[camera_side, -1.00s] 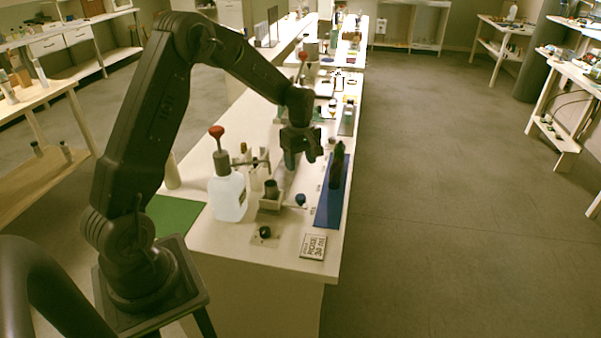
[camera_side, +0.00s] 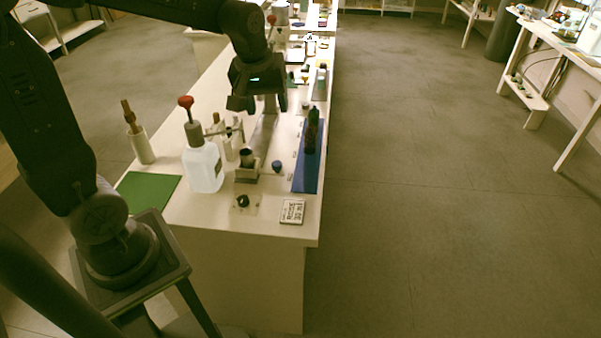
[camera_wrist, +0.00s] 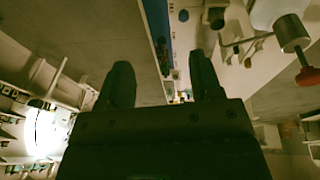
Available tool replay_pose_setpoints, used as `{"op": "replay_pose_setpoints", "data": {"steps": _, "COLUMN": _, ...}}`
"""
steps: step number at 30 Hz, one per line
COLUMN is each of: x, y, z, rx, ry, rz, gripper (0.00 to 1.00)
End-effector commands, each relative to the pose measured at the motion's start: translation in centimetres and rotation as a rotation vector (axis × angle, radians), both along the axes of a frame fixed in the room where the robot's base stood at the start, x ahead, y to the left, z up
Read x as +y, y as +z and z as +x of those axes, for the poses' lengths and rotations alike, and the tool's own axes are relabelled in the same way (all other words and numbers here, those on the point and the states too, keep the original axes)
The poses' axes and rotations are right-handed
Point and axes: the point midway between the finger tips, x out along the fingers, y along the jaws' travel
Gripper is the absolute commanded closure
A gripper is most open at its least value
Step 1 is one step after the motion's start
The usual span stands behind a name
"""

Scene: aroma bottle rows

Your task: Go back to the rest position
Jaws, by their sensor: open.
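My gripper (camera_side: 256,104) hangs in the air above the white bench (camera_side: 250,236) in the side view, with nothing held in it. In the wrist view my gripper (camera_wrist: 163,85) shows two dark fingers spread apart, with an empty gap between them. A dark bottle (camera_side: 311,131) stands on the blue mat (camera_side: 306,171) to the right of and below my gripper.
A white jug with a red top (camera_side: 203,166) stands left of a small holder (camera_side: 247,173). A dark blue cap (camera_side: 277,166), a label card (camera_side: 292,211) and a green mat (camera_side: 150,190) lie on the bench. A pot with brown sticks (camera_side: 143,147) stands at left.

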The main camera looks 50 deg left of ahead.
Motion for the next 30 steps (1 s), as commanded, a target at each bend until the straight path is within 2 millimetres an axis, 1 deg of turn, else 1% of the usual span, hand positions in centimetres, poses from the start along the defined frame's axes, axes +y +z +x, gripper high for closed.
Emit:
{"op": "replay_pose_setpoints", "data": {"steps": 1, "x": -1.3, "y": 1.2, "z": -1.7, "rx": -0.030, "ry": -0.084, "rz": 0.021, "gripper": 0.41}}
{"op": "replay_pose_setpoints", "data": {"steps": 3, "x": -2.8, "y": 2.3, "z": -4.0, "rx": -0.064, "ry": -0.205, "rz": 0.052, "gripper": 0.41}}
{"op": "replay_pose_setpoints", "data": {"steps": 5, "x": -4.0, "y": 3.0, "z": -5.9, "rx": -0.094, "ry": -0.308, "rz": 0.081, "gripper": 0.41}}
{"op": "replay_pose_setpoints", "data": {"steps": 6, "x": -4.7, "y": 3.4, "z": -7.2, "rx": -0.113, "ry": -0.374, "rz": 0.101, "gripper": 0.41}}
{"op": "replay_pose_setpoints", "data": {"steps": 9, "x": -6.1, "y": 3.8, "z": -10.3, "rx": -0.159, "ry": -0.527, "rz": 0.150, "gripper": 0.41}}
{"op": "replay_pose_setpoints", "data": {"steps": 13, "x": -7.2, "y": 3.7, "z": -13.2, "rx": -0.203, "ry": -0.679, "rz": 0.203, "gripper": 0.41}}
{"op": "replay_pose_setpoints", "data": {"steps": 15, "x": -7.6, "y": 3.5, "z": -14.1, "rx": -0.218, "ry": -0.734, "rz": 0.223, "gripper": 0.41}}
{"op": "replay_pose_setpoints", "data": {"steps": 18, "x": -7.8, "y": 3.4, "z": -14.9, "rx": -0.230, "ry": -0.778, "rz": 0.240, "gripper": 0.41}}
{"op": "replay_pose_setpoints", "data": {"steps": 30, "x": -7.9, "y": 3.3, "z": -15.1, "rx": -0.232, "ry": -0.791, "rz": 0.245, "gripper": 0.41}}
